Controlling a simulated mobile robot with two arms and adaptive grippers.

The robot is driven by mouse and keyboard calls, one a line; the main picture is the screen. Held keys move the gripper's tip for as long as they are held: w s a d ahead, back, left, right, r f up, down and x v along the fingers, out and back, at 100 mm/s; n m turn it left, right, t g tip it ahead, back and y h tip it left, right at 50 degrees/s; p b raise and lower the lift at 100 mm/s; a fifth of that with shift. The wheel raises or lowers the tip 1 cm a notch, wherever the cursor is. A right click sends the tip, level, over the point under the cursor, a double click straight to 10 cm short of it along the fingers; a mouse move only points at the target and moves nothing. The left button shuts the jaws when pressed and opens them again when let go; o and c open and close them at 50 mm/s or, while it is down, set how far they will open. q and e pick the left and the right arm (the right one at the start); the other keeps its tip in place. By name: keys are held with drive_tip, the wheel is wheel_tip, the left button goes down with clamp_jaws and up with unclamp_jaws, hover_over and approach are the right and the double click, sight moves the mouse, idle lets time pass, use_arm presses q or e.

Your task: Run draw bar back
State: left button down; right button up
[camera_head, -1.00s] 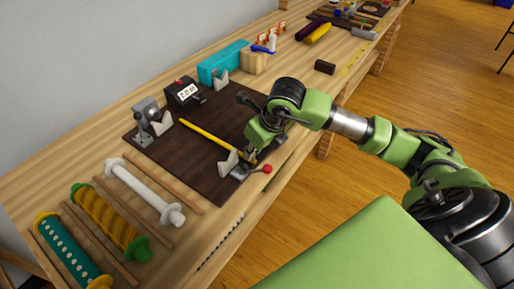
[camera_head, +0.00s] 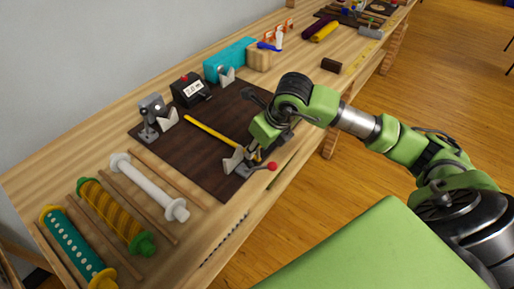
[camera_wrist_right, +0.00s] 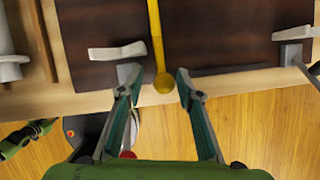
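The draw bar appears to be the thin yellow rod (camera_head: 208,130) lying across the dark board (camera_head: 190,160). In the right wrist view the yellow rod (camera_wrist_right: 156,40) ends in a round yellow knob (camera_wrist_right: 162,83) at the board's near edge. My right gripper (camera_head: 257,156) is over that near end. In the right wrist view my right gripper (camera_wrist_right: 163,80) is open, its fingers apart on either side of the knob. I cannot tell whether either finger touches it. My left gripper is not in view.
A pale notched block (camera_head: 233,161) and a red-knobbed lever (camera_head: 271,167) sit close to my right gripper. A metal clamp (camera_head: 150,113) and a black display box (camera_head: 189,89) stand at the back. White (camera_head: 147,187), orange (camera_head: 110,213) and teal (camera_head: 70,243) spools lie left.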

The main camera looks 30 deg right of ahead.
drive_tip(key=a+v, duration=0.1)
drive_tip(key=v, duration=1)
drive_tip(key=shift+d, duration=0.35)
drive_tip(key=shift+s, duration=0.15)
